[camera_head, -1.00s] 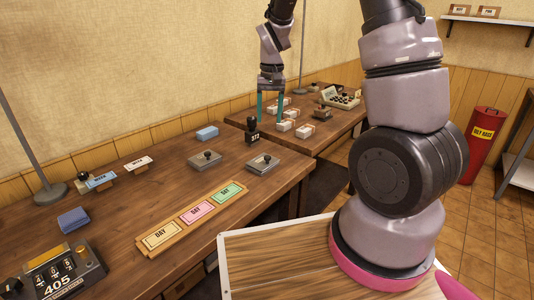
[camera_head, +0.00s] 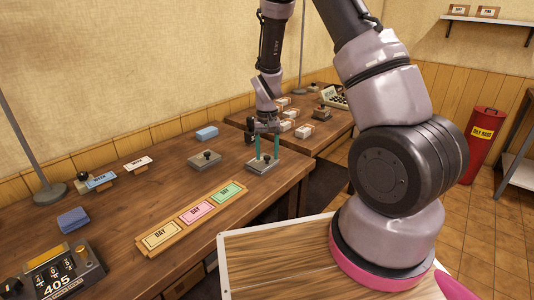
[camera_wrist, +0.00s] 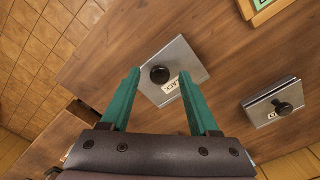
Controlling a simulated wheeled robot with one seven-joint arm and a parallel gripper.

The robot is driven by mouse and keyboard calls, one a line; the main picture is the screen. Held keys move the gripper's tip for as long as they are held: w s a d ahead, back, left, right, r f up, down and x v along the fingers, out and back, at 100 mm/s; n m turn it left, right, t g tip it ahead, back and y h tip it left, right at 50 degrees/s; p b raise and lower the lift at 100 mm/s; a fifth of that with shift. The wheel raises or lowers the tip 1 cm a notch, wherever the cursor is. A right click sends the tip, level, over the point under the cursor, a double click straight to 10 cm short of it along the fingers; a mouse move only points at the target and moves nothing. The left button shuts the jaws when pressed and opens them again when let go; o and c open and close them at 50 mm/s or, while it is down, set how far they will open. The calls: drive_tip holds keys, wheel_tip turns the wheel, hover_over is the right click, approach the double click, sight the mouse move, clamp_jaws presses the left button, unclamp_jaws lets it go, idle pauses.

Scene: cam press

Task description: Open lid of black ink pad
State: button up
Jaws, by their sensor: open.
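The black ink pad (camera_head: 270,165) is a flat grey metal case on the wooden table, near its right end. In the wrist view the same case (camera_wrist: 190,57) shows its shut lid with a round black knob (camera_wrist: 159,75) and a white label ending in "CK". My gripper (camera_head: 265,158) is open, its two teal fingers pointing down over this pad. In the wrist view my gripper (camera_wrist: 160,82) has its fingertips on either side of the knob, apart from it. I cannot tell their exact height above the lid.
A second grey case with a knob (camera_head: 205,158) stands to the left; its lid looks slightly raised in the wrist view (camera_wrist: 274,102). A wooden rack of coloured tickets (camera_head: 190,214) lies in front. A blue block (camera_head: 207,133) is behind.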

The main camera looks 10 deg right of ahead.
clamp_jaws()
idle(1.5)
